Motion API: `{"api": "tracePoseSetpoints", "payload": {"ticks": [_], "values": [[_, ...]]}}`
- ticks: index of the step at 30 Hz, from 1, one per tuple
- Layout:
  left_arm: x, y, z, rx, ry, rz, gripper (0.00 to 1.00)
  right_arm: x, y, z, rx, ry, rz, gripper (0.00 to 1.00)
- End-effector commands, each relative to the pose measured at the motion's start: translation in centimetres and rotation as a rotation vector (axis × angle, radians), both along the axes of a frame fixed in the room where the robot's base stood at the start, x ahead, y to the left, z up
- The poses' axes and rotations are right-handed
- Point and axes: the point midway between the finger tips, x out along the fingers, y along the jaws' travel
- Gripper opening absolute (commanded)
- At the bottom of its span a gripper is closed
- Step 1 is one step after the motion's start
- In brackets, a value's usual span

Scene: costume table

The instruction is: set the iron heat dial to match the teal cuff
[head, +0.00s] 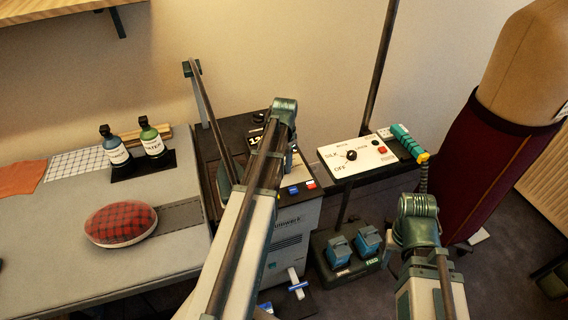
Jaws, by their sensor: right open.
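The iron heat dial is a black knob (351,155) on a white panel (372,160) in the middle right of the head view. The panel has OFF at its lower left, SILK at the left and further words above. I cannot tell where the pointer rests. A teal ribbed piece with a yellow end, seemingly the teal cuff (403,138), lies at the panel's right end. My right gripper (418,216) is open and empty at the lower right, in front of the panel and apart from the knob; its fingertips are hard to make out.
My left arm crosses the middle, hiding part of a dark machine. A red plaid cushion (121,225) and two bottles (117,152) (152,143) stand on the grey table at left. Blue pedals (340,250) sit below the panel. A maroon-clad dress form (460,165) stands at right.

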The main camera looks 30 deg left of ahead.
Motion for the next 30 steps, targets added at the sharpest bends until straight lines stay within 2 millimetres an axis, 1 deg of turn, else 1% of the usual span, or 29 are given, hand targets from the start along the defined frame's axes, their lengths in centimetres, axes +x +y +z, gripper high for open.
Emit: {"api": "tracePoseSetpoints", "payload": {"ticks": [3, 4, 8, 9, 17, 22, 26, 30], "values": [[0.0, 0.0, 0.0, 0.0, 0.0, 0.0, 0.0, 0.0, 0.0, 0.0, 0.0, 0.0, 0.0, 0.5], [0.0, 0.0, 0.0, 0.0, 0.0, 0.001, 0.43, 0.0, 0.0, 0.0, 0.0, 0.0, 0.0, 0.5], [0.0, 0.0, 0.0, 0.0, 0.0, 0.001, 0.66, 0.0, 0.0, 0.0, 0.0, 0.0, 0.0, 0.5], [0.0, 0.0, 0.0, 0.0, 0.0, 0.001, 0.69, 0.0, 0.0, 0.0, 0.0, 0.0, 0.0, 0.5], [0.0, 0.0, 0.0, 0.0, 0.0, 0.001, 0.69, 0.0, 0.0, 0.0, 0.0, 0.0, 0.0, 0.5], [0.0, 0.0, 0.5, 0.0, 0.0, 0.001, 0.69, 0.0, 0.0, 0.5, 0.0, 0.0, 0.0, 0.5], [0.0, 0.0, 1.5, 0.0, 0.0, 0.001, 0.69, 0.0, 0.0, 1.5, 0.0, 0.0, 0.0, 0.5], [0.0, 0.0, 3.2, 0.0, 0.0, 0.001, 0.69, 0.0, 0.0, 3.2, 0.0, 0.0, 0.0, 0.5]]}}
